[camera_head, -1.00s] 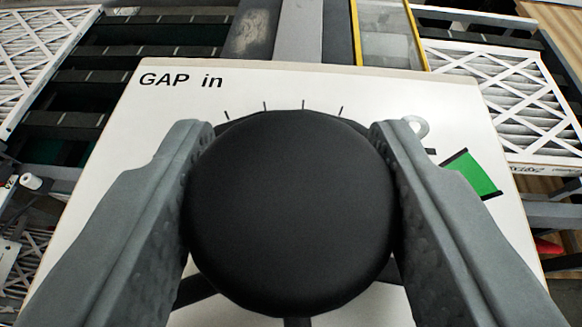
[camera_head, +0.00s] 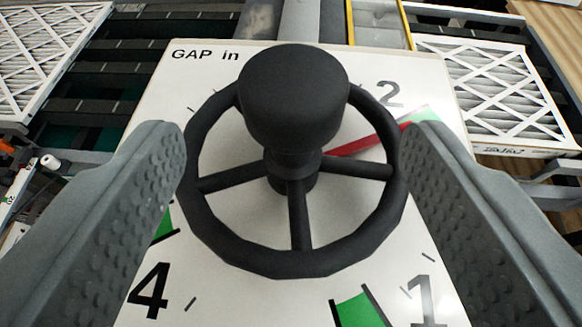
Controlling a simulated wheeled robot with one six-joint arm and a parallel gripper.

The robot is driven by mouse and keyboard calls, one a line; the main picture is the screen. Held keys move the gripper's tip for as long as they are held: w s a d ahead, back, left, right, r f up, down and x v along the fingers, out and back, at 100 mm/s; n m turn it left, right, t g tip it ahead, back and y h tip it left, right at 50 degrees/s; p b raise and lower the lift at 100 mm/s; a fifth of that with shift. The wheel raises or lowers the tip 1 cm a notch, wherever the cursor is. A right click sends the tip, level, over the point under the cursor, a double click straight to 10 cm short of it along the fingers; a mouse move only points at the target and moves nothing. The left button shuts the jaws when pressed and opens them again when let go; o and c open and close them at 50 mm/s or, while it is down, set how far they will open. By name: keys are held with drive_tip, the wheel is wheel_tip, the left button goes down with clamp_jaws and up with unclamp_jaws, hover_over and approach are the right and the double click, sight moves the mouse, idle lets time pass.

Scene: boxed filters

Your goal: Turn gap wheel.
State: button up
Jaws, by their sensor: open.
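The gap wheel (camera_head: 300,262) is a black spoked handwheel with a thick round knob (camera_head: 292,95) standing up from its hub. It sits over a white dial panel (camera_head: 225,290) marked "GAP in", with the numbers 1, 2 and 4 showing. A red pointer (camera_head: 365,142) reaches from the hub to the upper right, towards a green band (camera_head: 420,115) below the 2. My gripper (camera_head: 292,150) is open, one finger on each side of the wheel. Both fingers are apart from the knob. The 3 and part of the dial are hidden.
A dark slatted conveyor (camera_head: 180,75) runs behind the panel at the left.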

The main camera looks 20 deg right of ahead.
drive_tip(key=v, duration=1)
drive_tip(key=shift+s, duration=0.1)
